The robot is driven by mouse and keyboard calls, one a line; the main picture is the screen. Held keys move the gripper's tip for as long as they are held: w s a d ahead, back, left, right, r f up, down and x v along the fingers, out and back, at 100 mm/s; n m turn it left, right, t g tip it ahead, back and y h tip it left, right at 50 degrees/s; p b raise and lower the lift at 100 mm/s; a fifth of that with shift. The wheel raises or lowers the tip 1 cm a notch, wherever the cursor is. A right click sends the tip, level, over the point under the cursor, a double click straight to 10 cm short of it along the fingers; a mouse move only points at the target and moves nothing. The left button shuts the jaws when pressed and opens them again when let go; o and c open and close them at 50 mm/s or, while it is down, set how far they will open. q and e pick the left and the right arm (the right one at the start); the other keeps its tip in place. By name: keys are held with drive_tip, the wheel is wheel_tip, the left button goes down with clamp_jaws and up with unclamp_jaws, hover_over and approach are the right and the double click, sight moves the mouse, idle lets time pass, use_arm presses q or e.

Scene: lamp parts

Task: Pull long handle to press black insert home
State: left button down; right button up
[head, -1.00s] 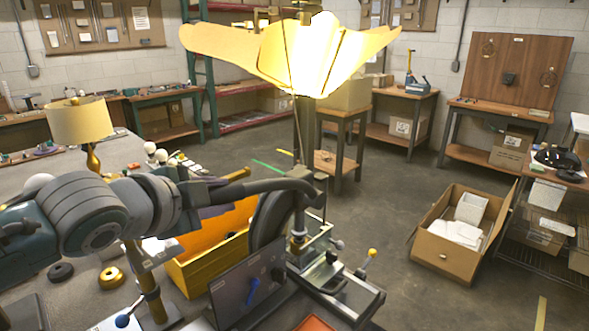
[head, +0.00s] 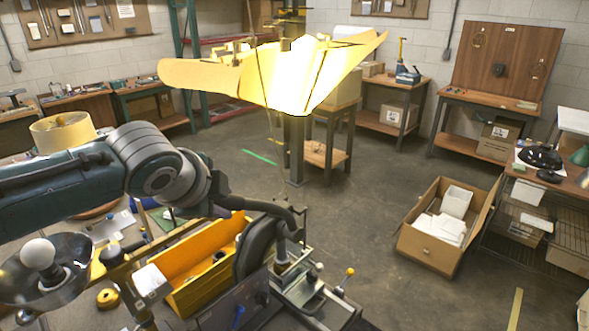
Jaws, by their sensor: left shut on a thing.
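My left gripper (head: 220,197) comes in from the left and is shut at the near end of a long, dark, curved handle (head: 262,207). The handle slopes down to the right to the head of a bench press (head: 305,290). A big dark disc (head: 254,252) stands upright beside the press column, below the handle. The fingertips are small and partly hidden by my wrist. I cannot pick out the black insert; the press bed is small and partly covered. My right gripper is not in view.
A bright yellow shade (head: 290,80) hangs above the press. A yellow bin (head: 200,290) stands left of it. A bulb in a dark bowl (head: 45,285) and a lampshade (head: 62,133) are at left. An open carton (head: 430,245) lies on the clear floor at right.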

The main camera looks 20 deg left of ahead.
use_arm(q)
drive_tip(key=shift+w+d+r, duration=0.2)
drive_tip(key=shift+w+r, duration=0.1)
drive_tip(key=shift+r, duration=0.05)
drive_tip(key=c, duration=0.5)
unclamp_jaws()
drive_tip(key=shift+w, duration=0.1)
drive_tip(key=shift+c, duration=0.2)
drive_tip(key=shift+s+r, duration=0.35)
drive_tip(key=shift+s, duration=0.1)
drive_tip(key=v, duration=0.8)
drive_tip(key=shift+s+r, duration=0.2)
drive_tip(key=shift+s, duration=0.2)
drive_tip(key=shift+d, duration=0.15)
drive_tip(key=s+d+r+n+g+p, duration=0.1)
drive_tip(key=s+d+n+p, duration=0.1)
drive_tip(key=s, duration=0.6)
drive_tip(key=s+d+r+n+g+h+p, duration=0.1)
drive_tip(key=s+d+r+n+g+p, duration=0.1)
drive_tip(key=s+n+p, duration=0.3)
drive_tip(key=s+d+r+n+g+p, duration=0.1)
drive_tip(key=s+d+n+p, duration=0.1)
drive_tip(key=s, duration=0.9)
drive_tip(key=n+p, duration=0.1)
drive_tip(key=n, duration=0.1)
drive_tip(key=shift+d+r+n+g+h, duration=0.2)
drive_tip(key=shift+d+n+g+h, duration=0.1)
drive_tip(key=shift+d+g, duration=0.1)
